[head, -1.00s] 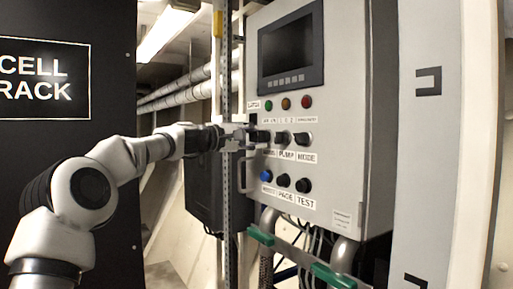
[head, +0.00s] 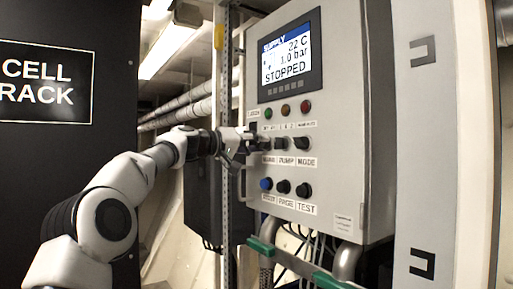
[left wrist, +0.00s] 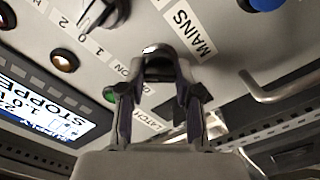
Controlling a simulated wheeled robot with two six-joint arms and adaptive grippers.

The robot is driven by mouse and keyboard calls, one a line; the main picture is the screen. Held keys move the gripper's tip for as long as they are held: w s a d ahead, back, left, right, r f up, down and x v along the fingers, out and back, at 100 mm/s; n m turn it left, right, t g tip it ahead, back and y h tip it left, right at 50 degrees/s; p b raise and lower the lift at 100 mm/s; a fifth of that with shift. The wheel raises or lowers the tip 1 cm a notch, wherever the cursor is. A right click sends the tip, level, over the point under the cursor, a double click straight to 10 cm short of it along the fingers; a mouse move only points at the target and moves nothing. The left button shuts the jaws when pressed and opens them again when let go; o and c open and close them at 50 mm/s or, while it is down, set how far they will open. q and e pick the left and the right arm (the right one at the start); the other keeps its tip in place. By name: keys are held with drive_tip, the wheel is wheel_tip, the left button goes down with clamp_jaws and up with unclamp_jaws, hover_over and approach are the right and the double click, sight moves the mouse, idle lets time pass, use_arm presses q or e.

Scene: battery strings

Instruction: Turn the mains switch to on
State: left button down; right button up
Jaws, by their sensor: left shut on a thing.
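The mains switch (head: 264,143) is the leftmost dark knob in the upper knob row of the grey control cabinet (head: 345,130). My left gripper (head: 252,145) reaches it from the left and is shut on it. In the left wrist view the knob (left wrist: 158,66) sits between the two fingers, with the MAINS label (left wrist: 189,25) beside it. The fingers partly cover the position marks, so I cannot read the exact pointer direction. The cabinet screen (head: 290,56) is lit and reads 22 C, 1.0 bar, STOPPED. My right gripper is not in view.
The pump knob (head: 281,143) and mode knob (head: 302,143) are close on the right. A blue button (head: 266,184) and two dark knobs sit below. A cabinet handle (left wrist: 285,88) is near the gripper. A black cell rack (head: 60,160) stands at left.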

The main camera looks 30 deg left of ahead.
use_arm(q)
drive_tip(key=shift+m, duration=0.4)
drive_tip(key=c, duration=1.1)
unclamp_jaws()
drive_tip(key=o, duration=0.3)
drive_tip(key=shift+w+d, duration=0.1)
drive_tip(key=shift+w, duration=0.05)
drive_tip(key=v, duration=1.1)
drive_tip(key=shift+s, duration=0.35)
drive_tip(key=shift+s+a, duration=0.15)
drive_tip(key=shift+a, duration=0.05)
